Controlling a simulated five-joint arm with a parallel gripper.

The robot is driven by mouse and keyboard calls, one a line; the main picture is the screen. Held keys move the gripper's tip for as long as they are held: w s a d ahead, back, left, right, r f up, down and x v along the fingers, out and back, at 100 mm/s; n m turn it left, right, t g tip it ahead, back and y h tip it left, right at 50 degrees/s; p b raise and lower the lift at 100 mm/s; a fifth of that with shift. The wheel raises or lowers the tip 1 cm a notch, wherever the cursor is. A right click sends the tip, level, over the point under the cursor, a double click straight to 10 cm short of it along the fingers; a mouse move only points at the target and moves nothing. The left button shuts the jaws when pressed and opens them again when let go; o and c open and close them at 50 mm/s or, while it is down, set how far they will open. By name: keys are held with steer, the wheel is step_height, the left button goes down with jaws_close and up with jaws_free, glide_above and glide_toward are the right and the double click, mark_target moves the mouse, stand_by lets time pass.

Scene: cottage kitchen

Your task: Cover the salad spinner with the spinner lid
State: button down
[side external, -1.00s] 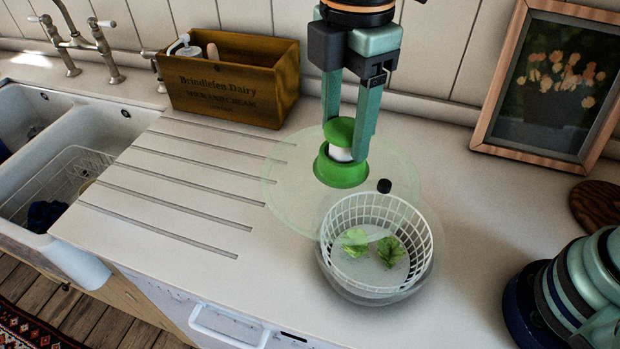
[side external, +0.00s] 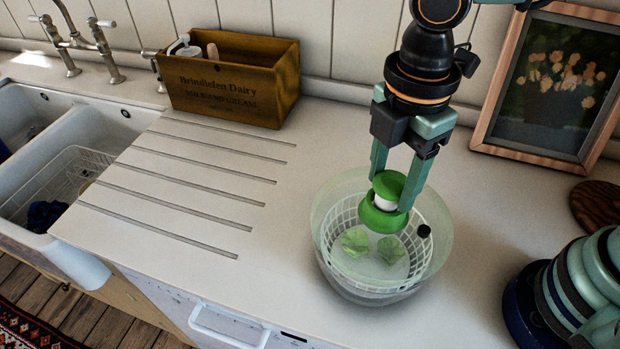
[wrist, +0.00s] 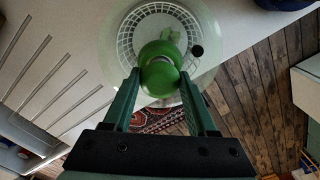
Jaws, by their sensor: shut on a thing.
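The salad spinner (side external: 372,295) is a clear bowl with a white basket on the counter, with green leaves (side external: 389,250) inside. My gripper (side external: 391,191) is shut on the green knob of the spinner lid (side external: 328,205), a clear greenish disc with a small black knob near its edge. The lid is over the spinner, roughly level. I cannot tell whether it touches the bowl's rim or hangs just above it. In the wrist view the lid (wrist: 205,75) overlaps the white basket (wrist: 128,40), and the fingers close on the green knob.
A wooden dairy crate (side external: 235,85) stands at the back left. A framed picture (side external: 550,85) leans at the back right. The sink (side external: 75,140) is at the left. The grooved counter (side external: 200,170) between sink and spinner is clear.

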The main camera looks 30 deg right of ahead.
steer(key=shift+f, duration=0.75)
steer(key=shift+f, duration=0.5)
stand_by(0.9)
steer(key=shift+c, duration=2.4)
jaws_free()
steer(key=shift+r, duration=5.5)
steer(key=w+d+f+m+t, duration=0.1)
steer(key=w+d+m+t, duration=0.1)
steer(key=d+m, duration=0.7)
steer(key=w+d+f+m+t, duration=0.1)
steer(key=w+d+m+t, duration=0.1)
steer(key=d+m, duration=0.8)
steer(key=shift+w+d+t, duration=0.35)
steer(key=shift+d+t, duration=0.45)
steer(key=shift+d, duration=0.4)
